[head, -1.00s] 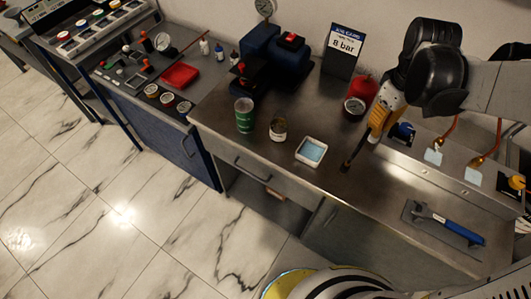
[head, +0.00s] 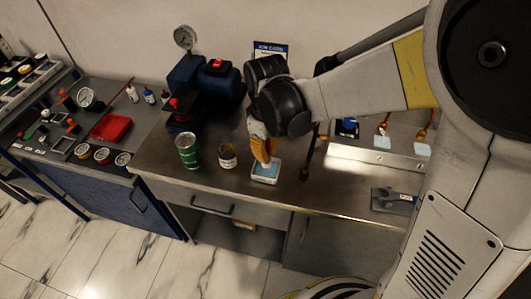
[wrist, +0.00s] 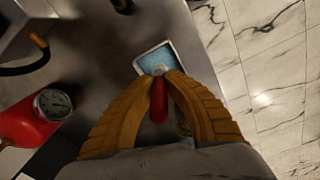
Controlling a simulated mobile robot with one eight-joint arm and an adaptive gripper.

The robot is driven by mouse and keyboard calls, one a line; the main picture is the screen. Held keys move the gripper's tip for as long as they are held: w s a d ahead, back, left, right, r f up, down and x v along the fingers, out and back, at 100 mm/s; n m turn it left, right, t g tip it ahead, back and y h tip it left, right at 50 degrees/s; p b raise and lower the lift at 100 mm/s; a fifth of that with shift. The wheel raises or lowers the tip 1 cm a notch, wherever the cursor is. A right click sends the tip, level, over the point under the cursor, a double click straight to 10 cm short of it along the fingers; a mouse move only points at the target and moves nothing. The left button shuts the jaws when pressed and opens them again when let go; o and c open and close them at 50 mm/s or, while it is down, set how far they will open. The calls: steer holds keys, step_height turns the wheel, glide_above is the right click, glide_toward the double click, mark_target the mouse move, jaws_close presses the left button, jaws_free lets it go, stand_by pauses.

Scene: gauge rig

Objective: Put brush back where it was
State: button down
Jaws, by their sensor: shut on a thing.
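My gripper (head: 264,158) is over a white tray with a light-blue inside (head: 265,180) on the steel bench in the head view. In the wrist view its orange fingers (wrist: 160,82) are closed around a brush with a red handle (wrist: 158,103) and a pale collar. The brush's tip end overlaps the near edge of the tray (wrist: 138,62); I cannot tell whether it touches. In the head view the brush is mostly hidden by the fingers. A small open tin (head: 227,157) stands just left of the tray.
A green can (head: 188,150) stands left of the tin, with a blue pump (head: 205,82) behind. A dark upright rod (head: 306,165) stands right of the tray. A red gauge cylinder (wrist: 22,122) shows in the wrist view. The bench front is clear.

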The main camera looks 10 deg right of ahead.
steer(key=shift+f+b, duration=0.4)
steer(key=shift+f, duration=0.95)
steer(key=shift+f, duration=0.2)
steer(key=c, duration=1.5)
jaws_free()
steer(key=shift+c, duration=0.2)
steer(key=shift+r, duration=0.1)
